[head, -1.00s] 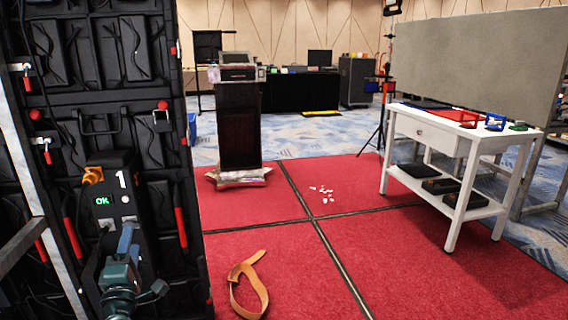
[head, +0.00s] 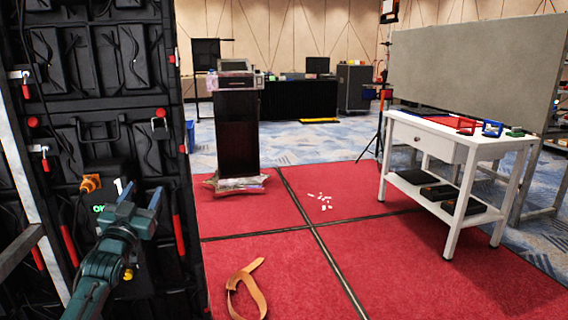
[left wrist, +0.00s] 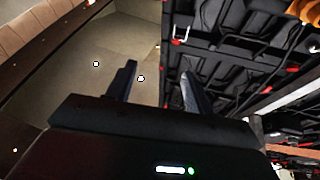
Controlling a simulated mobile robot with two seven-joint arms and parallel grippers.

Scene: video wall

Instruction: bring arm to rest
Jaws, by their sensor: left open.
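My left gripper (head: 139,196) is in the head view at the lower left, raised in front of the back of the black video wall (head: 95,130). Its two fingers are apart with nothing between them. In the left wrist view the open fingers (left wrist: 158,85) point up toward the ceiling, with the wall's black panels (left wrist: 240,50) on the right. An orange plug (head: 91,183) sits on the black box on the wall, just left of the gripper. The box's lit OK display is mostly hidden behind the gripper. My right gripper does not show.
A tan strap (head: 246,287) lies on the red carpet (head: 290,255), with several white bits (head: 322,200) farther back. A dark lectern (head: 238,130) stands behind. A white table (head: 455,150) with small frames stands at the right. The carpet between is mostly clear.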

